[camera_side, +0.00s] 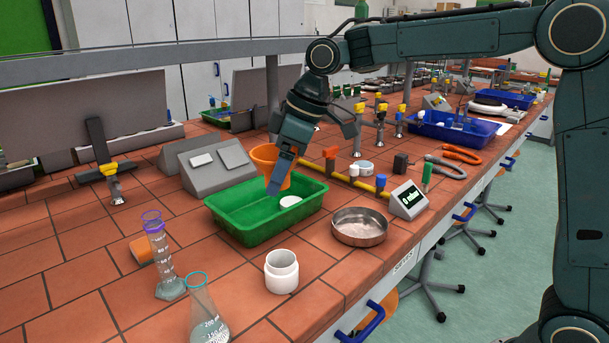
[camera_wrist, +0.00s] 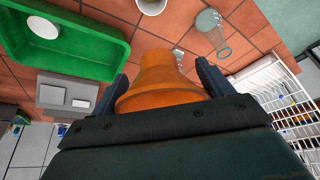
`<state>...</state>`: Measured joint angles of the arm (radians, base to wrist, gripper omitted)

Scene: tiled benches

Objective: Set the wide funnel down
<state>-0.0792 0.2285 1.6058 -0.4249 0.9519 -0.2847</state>
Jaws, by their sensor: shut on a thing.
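The wide funnel (camera_wrist: 160,78) is orange and sits between the fingers of my gripper (camera_wrist: 161,84) in the wrist view. Its broad end is near the gripper and its narrower end points away from the wrist camera. In the side view the orange funnel (camera_side: 267,155) shows partly behind my gripper (camera_side: 279,184), near the back of the green tray. My gripper is shut on it. The funnel's lower end is hidden in the side view, so I cannot tell its exact height above the bench.
The green tray (camera_side: 246,236) holds a white round piece (camera_side: 290,201). A white jar (camera_side: 281,272), metal dish (camera_side: 359,227), measuring cylinder (camera_side: 161,255) and flask (camera_side: 207,312) stand in front. A grey device (camera_side: 216,162) is behind. Bare tiles lie left of the tray.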

